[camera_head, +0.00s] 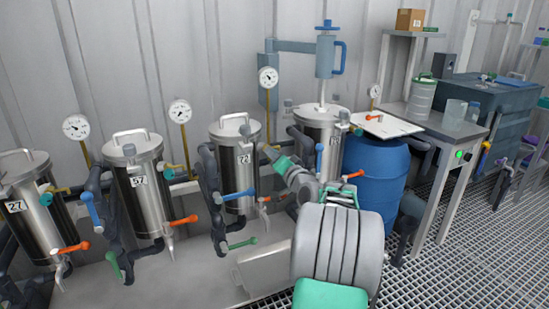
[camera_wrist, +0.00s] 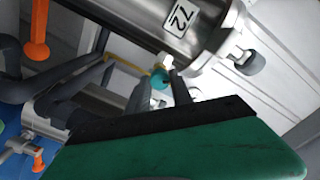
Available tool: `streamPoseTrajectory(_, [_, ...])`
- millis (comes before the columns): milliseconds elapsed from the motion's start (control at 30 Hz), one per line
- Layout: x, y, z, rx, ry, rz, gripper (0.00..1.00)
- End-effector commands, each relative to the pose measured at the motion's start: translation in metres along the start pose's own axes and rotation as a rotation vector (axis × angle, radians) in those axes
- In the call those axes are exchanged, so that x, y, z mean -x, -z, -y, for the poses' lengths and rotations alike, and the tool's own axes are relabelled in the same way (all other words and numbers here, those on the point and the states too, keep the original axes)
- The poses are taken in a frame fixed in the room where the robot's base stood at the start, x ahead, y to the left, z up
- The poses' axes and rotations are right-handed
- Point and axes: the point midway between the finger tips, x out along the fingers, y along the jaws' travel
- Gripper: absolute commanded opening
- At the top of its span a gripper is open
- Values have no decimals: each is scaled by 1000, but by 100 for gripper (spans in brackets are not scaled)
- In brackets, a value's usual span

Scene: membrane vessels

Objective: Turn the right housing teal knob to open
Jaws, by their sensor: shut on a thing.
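The steel housing numbered 72 (camera_head: 231,190) stands third from the left in the head view. My gripper (camera_head: 268,152) reaches to the upper right side of this housing. In the wrist view, a small teal knob (camera_wrist: 159,79) sits between the dark fingertips of my gripper (camera_wrist: 158,84), which are shut on it. In the head view, the fingers hide this knob, and its exact angle is hard to tell.
Other steel housings (camera_head: 139,195) stand at the left, and another (camera_head: 320,135) stands to the right. Dark pipes with blue, orange and green handles (camera_head: 90,211) run between them. A blue barrel (camera_head: 377,175) and a grey table (camera_head: 440,122) stand at the right.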

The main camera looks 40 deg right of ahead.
Motion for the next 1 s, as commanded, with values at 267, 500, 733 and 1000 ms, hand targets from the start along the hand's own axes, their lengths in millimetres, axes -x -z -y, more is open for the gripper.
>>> streamPoseTrajectory(267, [0,0,0,0,-1,0,42])
streamPoseTrajectory(500, [0,0,0,-1,0,0,49])
streamPoseTrajectory(733, [19,2,0,0,-3,-2,49])
streamPoseTrajectory(1000, [70,2,0,0,-2,-3,49])
